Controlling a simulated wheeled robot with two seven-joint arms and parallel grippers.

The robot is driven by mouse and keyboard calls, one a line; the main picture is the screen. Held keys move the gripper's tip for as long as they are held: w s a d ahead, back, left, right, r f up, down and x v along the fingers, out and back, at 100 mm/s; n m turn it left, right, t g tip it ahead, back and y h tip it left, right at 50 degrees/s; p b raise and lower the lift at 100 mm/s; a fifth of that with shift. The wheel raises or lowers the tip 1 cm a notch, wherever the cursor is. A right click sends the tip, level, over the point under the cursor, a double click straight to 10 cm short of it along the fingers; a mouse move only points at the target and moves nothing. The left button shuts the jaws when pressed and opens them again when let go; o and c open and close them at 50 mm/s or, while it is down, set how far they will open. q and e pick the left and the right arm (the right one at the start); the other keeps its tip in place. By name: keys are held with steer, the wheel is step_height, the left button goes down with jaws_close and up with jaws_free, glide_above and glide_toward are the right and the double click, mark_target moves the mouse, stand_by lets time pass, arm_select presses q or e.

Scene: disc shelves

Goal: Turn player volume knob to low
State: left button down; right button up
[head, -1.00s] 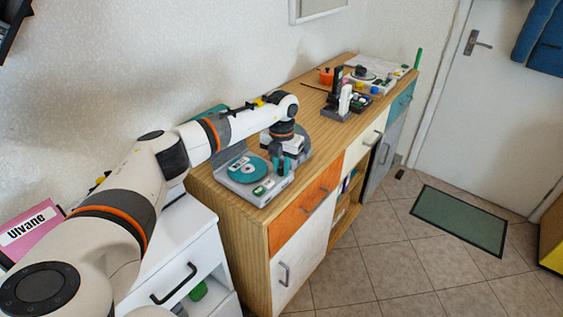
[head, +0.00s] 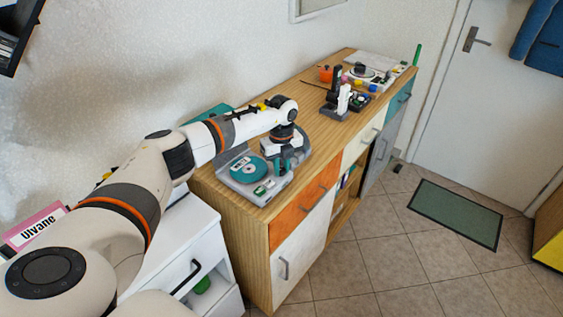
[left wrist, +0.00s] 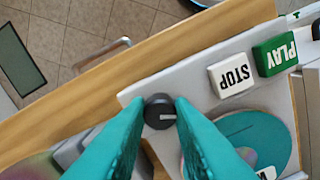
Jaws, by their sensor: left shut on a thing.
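The disc player (head: 246,182) is a grey unit near the front end of the wooden sideboard, with a teal disc (head: 249,170) on it. Its dark round volume knob (left wrist: 160,111) has a light pointer line, which points to the right in the left wrist view. My left gripper (left wrist: 155,108) has teal fingers closed on the two sides of the knob. In the head view my left gripper (head: 283,166) reaches down at the player's right side and hides the knob. My right gripper is not in view.
A white STOP button (left wrist: 231,75) and a green PLAY button (left wrist: 275,53) sit close to the knob. A grey-black device (head: 337,98) and other items stand farther back on the sideboard (head: 306,122). A white drawer unit (head: 196,262) stands in front.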

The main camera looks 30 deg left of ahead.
mark_target(281, 169)
arm_select(q)
steer(key=n, duration=0.1)
steer(key=n+p, duration=0.1)
steer(key=n, duration=0.1)
steer(key=n+p, duration=0.1)
steer(key=shift+w+r, duration=0.1)
steer(key=shift+r, duration=0.15)
steer(key=shift+f+n+p, duration=0.1)
steer(key=shift+n+p, duration=0.65)
steer(key=shift+n, duration=0.75)
steer(key=shift+a, duration=0.1)
steer(key=c, duration=1.3)
jaws_free()
steer(key=shift+f, duration=0.1)
steer(key=shift+o, duration=0.2)
step_height(281, 169, up, 12)
steer(key=b, duration=0.2)
steer(key=shift+b, duration=0.4)
